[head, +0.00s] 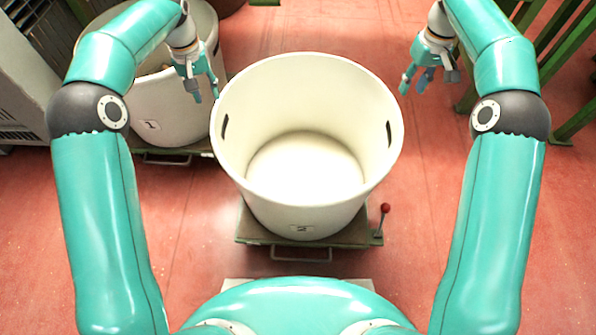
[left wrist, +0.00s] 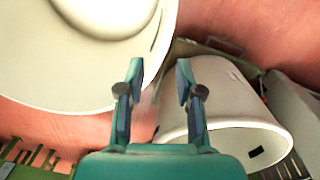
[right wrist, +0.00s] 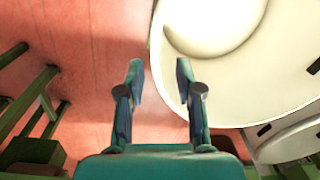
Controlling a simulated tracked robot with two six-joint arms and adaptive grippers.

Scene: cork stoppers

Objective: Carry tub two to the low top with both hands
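Tub two (head: 300,215) is a large cream tub marked 2, upright and empty on a low dark green stand (head: 252,236) in the middle of the head view. A dark slot (head: 225,129) shows in its left wall. My left gripper (head: 206,93) is open and empty just left of its rim, apart from it. My right gripper (head: 414,84) is open and empty, right of the rim with a gap. Tub two fills the upper left of the left wrist view (left wrist: 60,75) and the upper right of the right wrist view (right wrist: 180,75). I cannot make out the low top.
Tub one (head: 170,120), marked 1, stands close on the left behind my left arm. A red-knobbed lever (head: 384,212) rises at the stand's right corner. Green metal frames (head: 560,70) stand at the far right. Red floor (head: 425,180) is clear right of tub two.

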